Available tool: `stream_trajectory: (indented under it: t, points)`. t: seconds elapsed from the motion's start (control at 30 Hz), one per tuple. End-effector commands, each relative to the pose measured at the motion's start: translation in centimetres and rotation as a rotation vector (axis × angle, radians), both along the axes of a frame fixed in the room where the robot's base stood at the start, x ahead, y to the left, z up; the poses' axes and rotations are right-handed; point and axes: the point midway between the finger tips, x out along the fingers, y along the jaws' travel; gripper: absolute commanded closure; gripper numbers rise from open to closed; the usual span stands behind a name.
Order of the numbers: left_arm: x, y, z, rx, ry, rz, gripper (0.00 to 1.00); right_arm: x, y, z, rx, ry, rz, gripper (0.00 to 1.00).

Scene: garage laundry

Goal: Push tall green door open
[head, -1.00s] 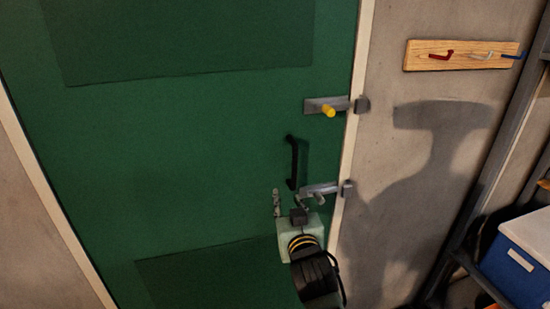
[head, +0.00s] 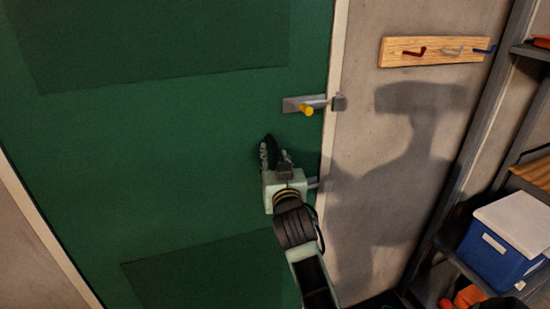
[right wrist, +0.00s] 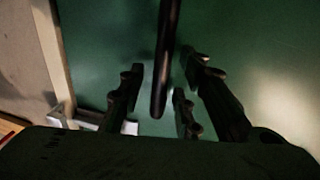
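The tall green door (head: 150,140) fills the left and middle of the head view and looks shut in its pale frame. A black bar handle (head: 271,143) is on its right side, partly hidden by my right gripper (head: 275,157). In the right wrist view the handle (right wrist: 166,60) hangs between the spread fingers of my right gripper (right wrist: 163,95), which is open; contact is not visible. An upper bolt with a yellow knob (head: 306,110) is above. A lower bolt (head: 312,183) is mostly hidden behind my gripper. My left gripper is not in view.
A grey wall (head: 375,170) is right of the door, with a wooden hook rack (head: 435,50). A metal shelf (head: 480,110) with a blue, white-lidded box (head: 500,245) stands at the far right. The space before the door's left part looks clear.

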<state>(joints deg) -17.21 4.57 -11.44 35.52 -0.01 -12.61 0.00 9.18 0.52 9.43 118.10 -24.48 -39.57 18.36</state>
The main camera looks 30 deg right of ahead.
Motion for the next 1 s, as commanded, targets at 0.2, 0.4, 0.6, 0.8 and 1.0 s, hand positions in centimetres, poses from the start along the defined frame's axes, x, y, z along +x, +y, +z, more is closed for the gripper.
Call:
stream_trajectory:
  t: [0.2, 0.4, 0.6, 0.8, 1.0]
  points:
    - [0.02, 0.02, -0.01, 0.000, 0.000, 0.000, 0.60, 0.05, -0.04, -0.05, 0.000, 0.000, 0.000, 0.69]
    - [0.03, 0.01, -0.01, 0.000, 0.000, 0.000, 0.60, 0.03, -0.03, -0.06, -0.001, 0.000, 0.000, 0.86]
    - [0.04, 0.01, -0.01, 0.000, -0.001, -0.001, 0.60, 0.02, -0.02, -0.06, 0.000, 0.001, 0.000, 1.00]
    - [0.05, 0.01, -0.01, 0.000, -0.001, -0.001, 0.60, 0.02, -0.02, -0.07, 0.000, 0.001, 0.000, 1.00]
    - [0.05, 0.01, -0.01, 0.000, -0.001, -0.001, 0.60, 0.03, -0.01, -0.08, 0.000, 0.001, 0.000, 1.00]
